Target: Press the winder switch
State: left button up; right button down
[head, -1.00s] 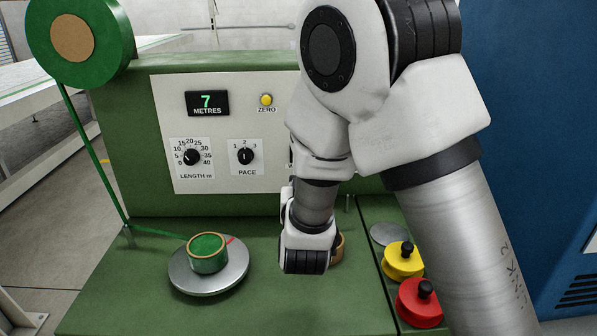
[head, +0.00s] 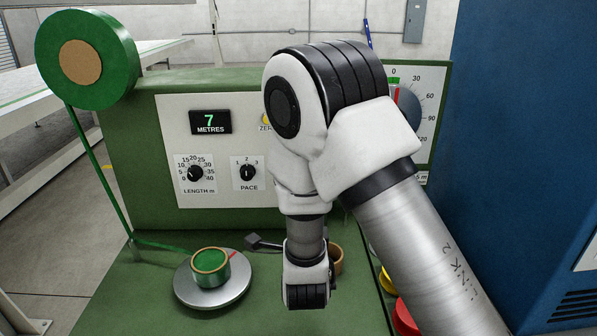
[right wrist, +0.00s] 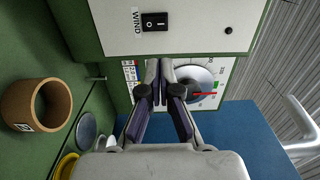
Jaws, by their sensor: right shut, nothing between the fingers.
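The winder switch (right wrist: 155,21), a small black rocker beside the word WIND, is on the pale panel at the top of the right wrist view. In the head view my right arm hides it. My right gripper (right wrist: 158,82) is shut and empty, its fingertips pointing toward the panel and below the switch in the wrist picture, apart from the switch as seen there. In the head view only its dark fingertips (head: 256,242) show, left of my wrist, low in front of the panel. My left gripper is not in view.
A green tape roll sits on a metal disc (head: 190,293), fed from a big green reel (head: 115,50). A cardboard core (right wrist: 35,104) stands on the green bench near my wrist.

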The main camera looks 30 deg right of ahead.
jog(key=p+x, duration=0.6)
jog(key=x, duration=0.8)
jog(key=shift+p, duration=0.3)
jog(key=shift+r, duration=0.15)
